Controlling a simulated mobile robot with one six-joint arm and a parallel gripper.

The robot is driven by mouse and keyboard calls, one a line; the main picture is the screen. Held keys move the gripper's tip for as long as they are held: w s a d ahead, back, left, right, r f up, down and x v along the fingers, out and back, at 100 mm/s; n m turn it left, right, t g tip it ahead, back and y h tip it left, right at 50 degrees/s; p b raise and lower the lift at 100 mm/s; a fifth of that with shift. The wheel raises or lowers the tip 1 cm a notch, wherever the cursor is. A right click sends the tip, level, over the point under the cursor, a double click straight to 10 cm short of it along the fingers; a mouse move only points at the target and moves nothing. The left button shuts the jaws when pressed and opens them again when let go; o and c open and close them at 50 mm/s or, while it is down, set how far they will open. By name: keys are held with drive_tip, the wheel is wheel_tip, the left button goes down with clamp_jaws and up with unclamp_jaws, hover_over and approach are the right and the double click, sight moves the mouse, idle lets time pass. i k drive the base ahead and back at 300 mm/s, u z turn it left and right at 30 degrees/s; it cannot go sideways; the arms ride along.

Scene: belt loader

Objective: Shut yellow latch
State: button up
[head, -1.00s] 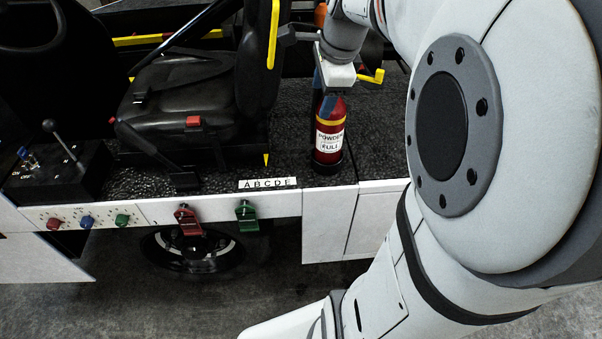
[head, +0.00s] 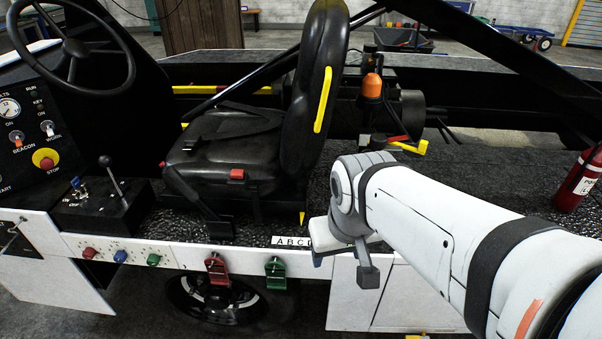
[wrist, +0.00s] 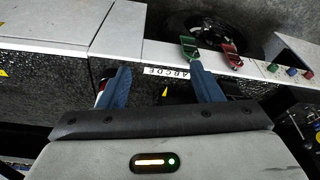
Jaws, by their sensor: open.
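No part is plainly a yellow latch. A yellow lever (head: 408,147) with a red part beside it stands behind the seat in the head view; I cannot tell if it is the latch. A small yellow piece (head: 415,336) shows at the bottom edge, mostly cut off. A red latch (head: 217,269) and a green latch (head: 275,270) hang on the white side panel; the wrist view also shows the red (wrist: 232,53) and green (wrist: 189,46) ones. My gripper (wrist: 162,84) is open and empty, its blue fingers apart over the deck edge by the ABCDE label (wrist: 166,72).
The black seat (head: 240,150) with a yellow strip stands left of my arm. A red fire extinguisher (head: 580,182) stands on the deck at the right. A control box with a lever (head: 112,185) is at the left. The dark deck behind my arm is mostly clear.

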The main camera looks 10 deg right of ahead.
sight(421, 149)
drive_tip(key=u, duration=0.4)
drive_tip(key=k, duration=1.15)
drive_tip(key=z, duration=0.9)
drive_tip(key=i, duration=1.15)
drive_tip(key=z, duration=0.05)
